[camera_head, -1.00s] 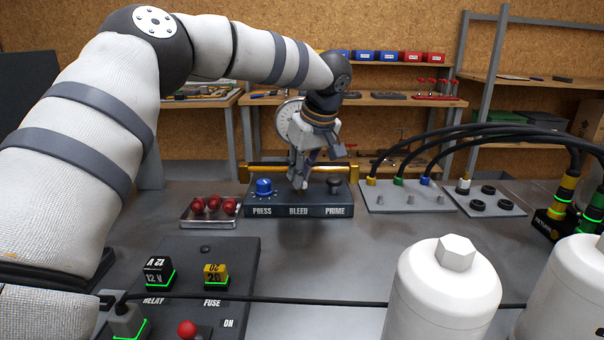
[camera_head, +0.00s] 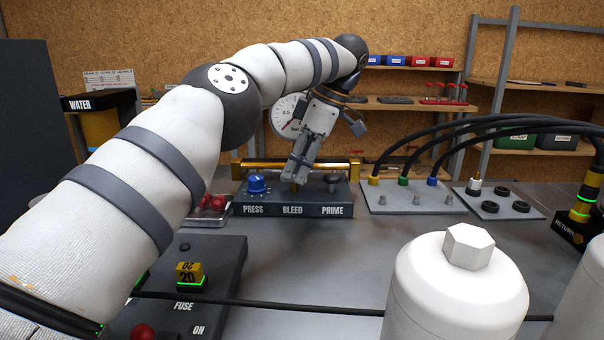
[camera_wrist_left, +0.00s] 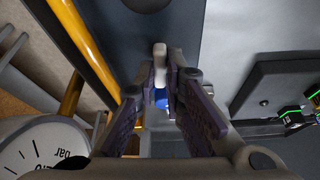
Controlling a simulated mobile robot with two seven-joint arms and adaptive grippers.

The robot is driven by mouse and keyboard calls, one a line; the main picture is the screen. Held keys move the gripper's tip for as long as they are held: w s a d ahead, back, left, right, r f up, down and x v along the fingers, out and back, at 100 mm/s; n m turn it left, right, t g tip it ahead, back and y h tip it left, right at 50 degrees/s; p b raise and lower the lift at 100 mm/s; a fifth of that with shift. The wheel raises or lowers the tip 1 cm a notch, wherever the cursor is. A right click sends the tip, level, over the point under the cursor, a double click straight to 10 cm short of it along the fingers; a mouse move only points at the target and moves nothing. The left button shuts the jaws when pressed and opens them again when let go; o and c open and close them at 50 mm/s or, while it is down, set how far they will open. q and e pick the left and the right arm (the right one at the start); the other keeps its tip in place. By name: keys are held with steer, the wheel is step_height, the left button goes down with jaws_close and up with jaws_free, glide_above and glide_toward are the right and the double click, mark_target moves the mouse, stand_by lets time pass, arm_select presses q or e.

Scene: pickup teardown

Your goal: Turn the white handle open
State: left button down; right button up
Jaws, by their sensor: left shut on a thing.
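The white handle (camera_wrist_left: 159,52) shows between the fingertips of my left gripper (camera_wrist_left: 158,78) in the left wrist view, its near part hidden by the fingers. In the head view my left gripper (camera_head: 294,178) points down, tilted, at the BLEED position of the dark panel (camera_head: 292,211). The fingers are shut on the handle and hide it there. A blue PRESS knob (camera_head: 257,185) stands left of the gripper and a dark PRIME knob (camera_head: 333,182) right of it. My right gripper is not in view.
A brass bar (camera_head: 250,165) runs behind the panel, and a round gauge (camera_head: 285,115) stands behind my wrist. Hose fittings (camera_head: 403,198) are to the right. A large white canister (camera_head: 458,290) stands in front. A black cable (camera_head: 270,303) crosses the foreground.

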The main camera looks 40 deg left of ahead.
arm_select(q)
steer(key=shift+f+n, duration=0.15)
steer(key=shift+n, duration=0.35)
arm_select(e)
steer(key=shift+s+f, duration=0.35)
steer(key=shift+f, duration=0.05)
arm_select(q)
steer(key=shift+h+b, duration=0.3)
steer(key=shift+b, duration=0.05)
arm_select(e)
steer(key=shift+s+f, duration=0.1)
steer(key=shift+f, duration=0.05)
arm_select(q)
steer(key=c, duration=1.7)
jaws_free()
steer(key=shift+r, duration=0.25)
